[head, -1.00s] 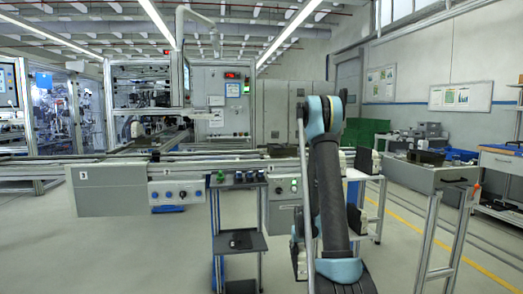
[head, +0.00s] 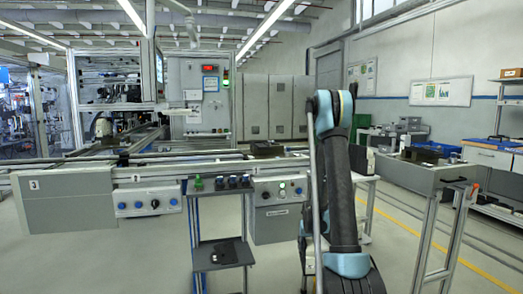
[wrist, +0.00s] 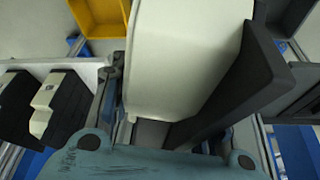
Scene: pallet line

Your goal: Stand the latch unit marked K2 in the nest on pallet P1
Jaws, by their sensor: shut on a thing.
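My gripper (wrist: 190,60) is shut on a cream-white unit with a dark part, the held latch unit (wrist: 175,50), in the wrist view. A dark finger lies along its right side. No K2 mark is readable on it. Two black-and-white units (wrist: 55,108) stand side by side at the left of the wrist view, apart from the held one. In the head view my arm hides the gripper and the held unit. A dark block (head: 266,149), perhaps a pallet, sits on the conveyor; no P1 mark or nest can be made out.
The conveyor rail (head: 225,166) runs across in front. A small grey stand (head: 222,255) with green and blue items on top is before it. A bench (head: 425,175) stands right. A yellow bin (wrist: 98,18) shows in the wrist view. Open floor lies left of the stand.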

